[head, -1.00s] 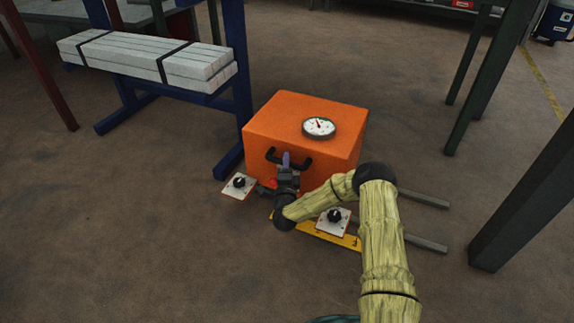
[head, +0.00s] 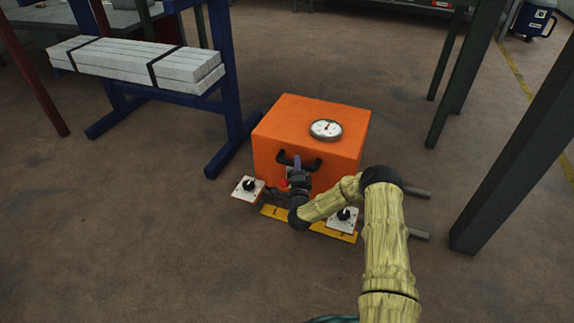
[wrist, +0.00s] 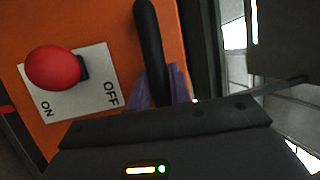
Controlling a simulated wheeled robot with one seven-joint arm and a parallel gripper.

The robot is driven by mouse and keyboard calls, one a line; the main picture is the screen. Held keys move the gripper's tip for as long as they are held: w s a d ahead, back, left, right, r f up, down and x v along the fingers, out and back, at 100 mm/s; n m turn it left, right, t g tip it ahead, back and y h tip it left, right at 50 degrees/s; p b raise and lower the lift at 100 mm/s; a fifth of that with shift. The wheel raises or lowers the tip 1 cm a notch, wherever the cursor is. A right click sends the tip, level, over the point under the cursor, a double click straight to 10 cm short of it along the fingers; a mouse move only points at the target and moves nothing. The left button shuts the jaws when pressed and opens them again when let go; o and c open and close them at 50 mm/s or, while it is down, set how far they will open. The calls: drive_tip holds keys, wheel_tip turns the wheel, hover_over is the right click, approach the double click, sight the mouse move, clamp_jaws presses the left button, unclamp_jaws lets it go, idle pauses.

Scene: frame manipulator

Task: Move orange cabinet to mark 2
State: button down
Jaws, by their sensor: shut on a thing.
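The orange cabinet (head: 335,170) stands upright in the middle of the head view, with a round white gauge on top. My gripper (head: 297,166) is shut on the black handle (head: 312,165) on its front face. The wrist view shows the handle (wrist: 150,50) with my gripper's purple fingers (wrist: 165,85) at it. A yellow strip (head: 274,212) with dark marks lies on the floor in front of the cabinet. Its numbers are too small to read, and my arm and a knob plate hide part of it.
White plates with black knobs sit at the cabinet's front left (head: 248,188) and front right (head: 344,219). Grey rails (head: 417,191) stick out to the right. A dark post (head: 510,165) stands farther right. A blue rack (head: 226,80) with pale bars stands behind left.

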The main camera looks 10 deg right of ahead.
sight(314, 171)
drive_tip(key=s+d, duration=0.1)
drive_tip(key=d+p, duration=0.1)
drive_tip(key=s+d+p, duration=0.1)
drive_tip(key=d, duration=0.1)
drive_tip(key=shift+s, duration=0.3)
drive_tip(key=shift+s+d+f, duration=0.15)
drive_tip(key=shift+s+d, duration=0.2)
drive_tip(key=shift+d, duration=0.2)
drive_tip(key=c, duration=1.3)
unclamp_jaws()
drive_tip(key=shift+c, duration=0.2)
drive_tip(key=shift+o, duration=0.2)
drive_tip(key=shift+w+d, duration=0.1)
drive_tip(key=p+v, duration=0.8)
drive_tip(key=v, duration=0.9)
drive_tip(key=shift+s, duration=0.25)
